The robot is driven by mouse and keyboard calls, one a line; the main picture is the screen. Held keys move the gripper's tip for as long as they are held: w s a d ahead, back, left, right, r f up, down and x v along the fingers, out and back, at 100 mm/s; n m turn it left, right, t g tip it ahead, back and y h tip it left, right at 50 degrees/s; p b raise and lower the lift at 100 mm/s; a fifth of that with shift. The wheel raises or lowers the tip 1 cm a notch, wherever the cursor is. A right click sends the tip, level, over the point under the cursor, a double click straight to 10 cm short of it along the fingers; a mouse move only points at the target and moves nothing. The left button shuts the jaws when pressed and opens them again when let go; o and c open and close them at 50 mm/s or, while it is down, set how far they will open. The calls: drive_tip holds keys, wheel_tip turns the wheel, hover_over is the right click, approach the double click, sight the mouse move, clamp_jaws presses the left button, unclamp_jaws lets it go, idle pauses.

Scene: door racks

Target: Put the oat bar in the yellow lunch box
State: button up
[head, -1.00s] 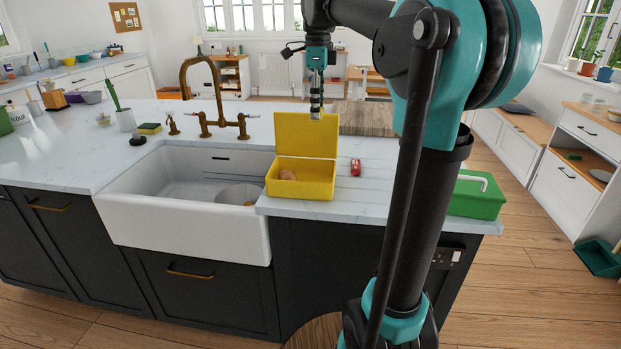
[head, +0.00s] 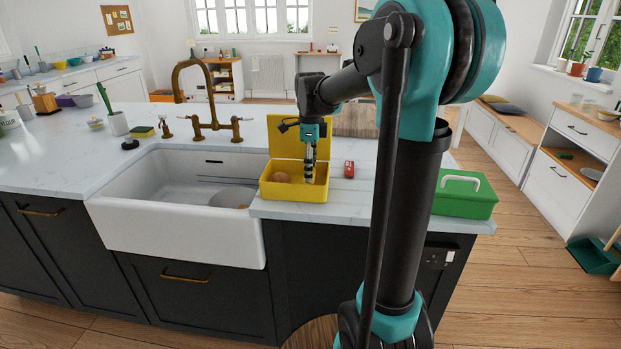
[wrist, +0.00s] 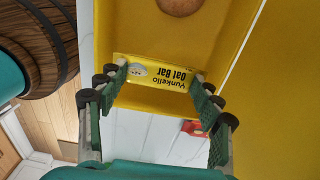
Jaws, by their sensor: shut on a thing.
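The yellow lunch box (head: 292,192) stands open on the worktop right of the sink, its lid raised at the back. A round brown item (head: 281,177) sits in its left part. My gripper (head: 309,177) points down at the right part of the box. In the wrist view my gripper (wrist: 161,76) is shut on the oat bar (wrist: 160,72), a yellow bar with dark lettering, held across the fingertips over the box (wrist: 205,45). The bar's underside is hidden, so I cannot tell whether it touches the box floor.
A small red item (head: 349,170) lies on the worktop just right of the box. A green box (head: 465,203) with a pale handle stands at the right end. The white sink (head: 170,215) and brass tap (head: 208,100) are to the left.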

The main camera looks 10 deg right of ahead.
drive_tip(key=shift+f, duration=1.6)
drive_tip(key=shift+f, duration=0.1)
drive_tip(key=o, duration=1.4)
wheel_tip(320, 180, up, 12)
drive_tip(key=shift+r, duration=0.15)
